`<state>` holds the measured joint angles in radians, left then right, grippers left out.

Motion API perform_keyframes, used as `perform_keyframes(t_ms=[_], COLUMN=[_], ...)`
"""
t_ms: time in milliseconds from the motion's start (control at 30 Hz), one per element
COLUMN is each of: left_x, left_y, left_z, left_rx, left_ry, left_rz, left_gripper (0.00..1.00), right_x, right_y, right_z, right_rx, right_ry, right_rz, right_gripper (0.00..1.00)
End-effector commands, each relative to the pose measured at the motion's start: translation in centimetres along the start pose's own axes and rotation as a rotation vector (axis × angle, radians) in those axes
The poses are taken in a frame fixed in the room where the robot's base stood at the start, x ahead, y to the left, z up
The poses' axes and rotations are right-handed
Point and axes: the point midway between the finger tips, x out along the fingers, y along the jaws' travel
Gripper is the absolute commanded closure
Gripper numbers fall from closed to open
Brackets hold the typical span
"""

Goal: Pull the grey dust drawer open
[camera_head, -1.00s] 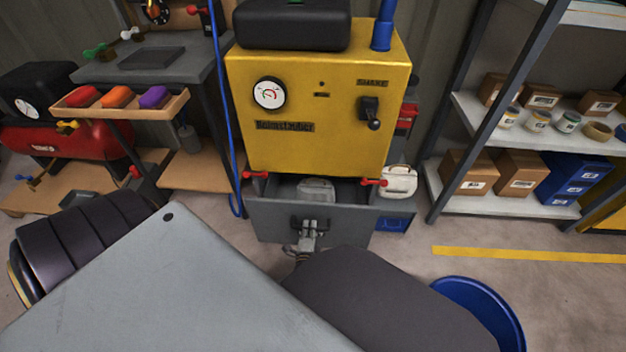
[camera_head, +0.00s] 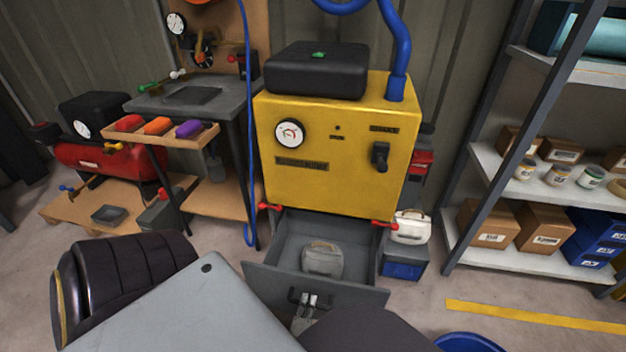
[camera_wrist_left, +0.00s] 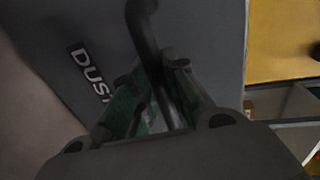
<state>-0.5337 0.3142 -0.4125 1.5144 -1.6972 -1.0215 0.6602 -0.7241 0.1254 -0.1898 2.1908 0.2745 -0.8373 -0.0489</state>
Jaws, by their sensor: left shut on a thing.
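The grey dust drawer (camera_head: 262,280) stands pulled out from under the yellow machine (camera_head: 335,150). A pale grey bag-like object (camera_head: 322,260) lies inside it. My left gripper (camera_head: 306,300) is at the dark handle on the drawer front. In the left wrist view my left gripper (camera_wrist_left: 160,100) is shut on the dark handle (camera_wrist_left: 147,40), beside the drawer front (camera_wrist_left: 105,35) with the letters "DUST". My arm hides the lower part of the drawer front in the head view. My right gripper is not in view.
Red clamps (camera_head: 385,224) sit at both lower corners of the machine. A white case on a blue-fronted box (camera_head: 403,268) stands to the right of the drawer. A blue round bin (camera_head: 468,342) is at the bottom edge.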

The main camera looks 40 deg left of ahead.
Motion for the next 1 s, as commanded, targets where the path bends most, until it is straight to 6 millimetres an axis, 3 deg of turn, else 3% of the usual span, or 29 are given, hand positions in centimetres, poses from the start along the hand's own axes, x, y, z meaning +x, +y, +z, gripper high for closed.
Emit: perform_keyframes(t_ms=[200, 633, 667, 800, 1000], left_x=[-1.4, -1.6, -1.6, -1.6, -1.6], left_y=[0.4, 0.4, 0.4, 0.4, 0.3], left_z=[0.0, 0.0, 0.0, 0.0, 0.0], left_rx=[0.000, 0.000, 0.000, 0.000, -0.001], left_ry=[0.003, 0.003, 0.003, 0.002, 0.001], left_rz=[0.003, 0.003, 0.003, 0.002, 0.001], left_gripper=[1.00, 1.00, 0.81, 0.63, 0.63], right_x=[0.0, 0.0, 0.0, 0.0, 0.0], right_y=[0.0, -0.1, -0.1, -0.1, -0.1], right_z=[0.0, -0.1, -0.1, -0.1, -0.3], right_rx=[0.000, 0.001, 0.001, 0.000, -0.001], right_ry=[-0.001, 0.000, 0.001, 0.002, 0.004], right_rz=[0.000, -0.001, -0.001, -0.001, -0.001], right_gripper=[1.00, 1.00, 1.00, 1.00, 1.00])
